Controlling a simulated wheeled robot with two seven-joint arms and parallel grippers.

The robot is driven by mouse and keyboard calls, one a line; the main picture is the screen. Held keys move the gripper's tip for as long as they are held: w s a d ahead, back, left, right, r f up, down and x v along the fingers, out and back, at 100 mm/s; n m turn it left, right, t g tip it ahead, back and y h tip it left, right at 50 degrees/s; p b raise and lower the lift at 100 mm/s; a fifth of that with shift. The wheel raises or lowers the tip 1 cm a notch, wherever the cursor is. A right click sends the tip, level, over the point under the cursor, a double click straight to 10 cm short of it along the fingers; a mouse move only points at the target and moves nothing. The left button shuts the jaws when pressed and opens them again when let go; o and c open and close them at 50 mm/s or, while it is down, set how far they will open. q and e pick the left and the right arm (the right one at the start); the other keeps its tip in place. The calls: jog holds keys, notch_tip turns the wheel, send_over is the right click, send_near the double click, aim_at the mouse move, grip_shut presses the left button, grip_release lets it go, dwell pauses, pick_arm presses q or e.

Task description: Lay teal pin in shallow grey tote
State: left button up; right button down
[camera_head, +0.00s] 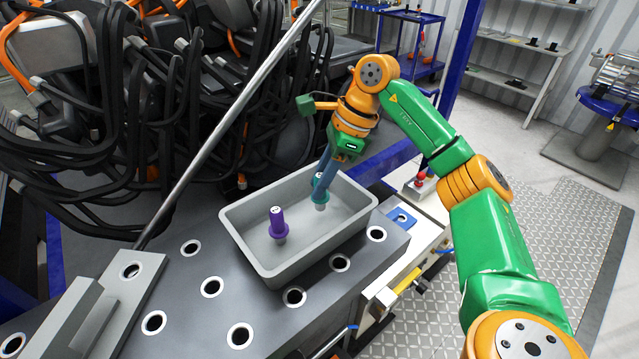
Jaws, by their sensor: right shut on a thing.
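The shallow grey tote (245,259) stands on the dark bench top, right of the middle of the bench. My right gripper (322,174) reaches down over the tote's far right part and is shut on the teal pin (320,195). The pin is upright, inside the tote's outline, with its lower end near the tote floor. I cannot tell whether it touches the floor. A purple pin (278,224) stands upright in the tote, left of the teal pin. My left gripper is not in view.
The grey bench top (205,314) has several round ringed holes around the tote. A long metal rod (220,133) slants up across the left. Black cables and machinery (95,120) crowd the back left. A blue bracket (401,218) sits at the bench's right end.

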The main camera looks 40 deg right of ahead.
jog(key=shift+s+f, duration=0.25)
jog(key=shift+f, duration=0.75)
jog(key=c, duration=0.7)
grip_release()
jog(key=shift+w, duration=0.1)
jog(key=shift+o, duration=0.2)
jog(key=shift+r, duration=0.3)
jog(key=p+v, duration=0.2)
jog(key=v, duration=1)
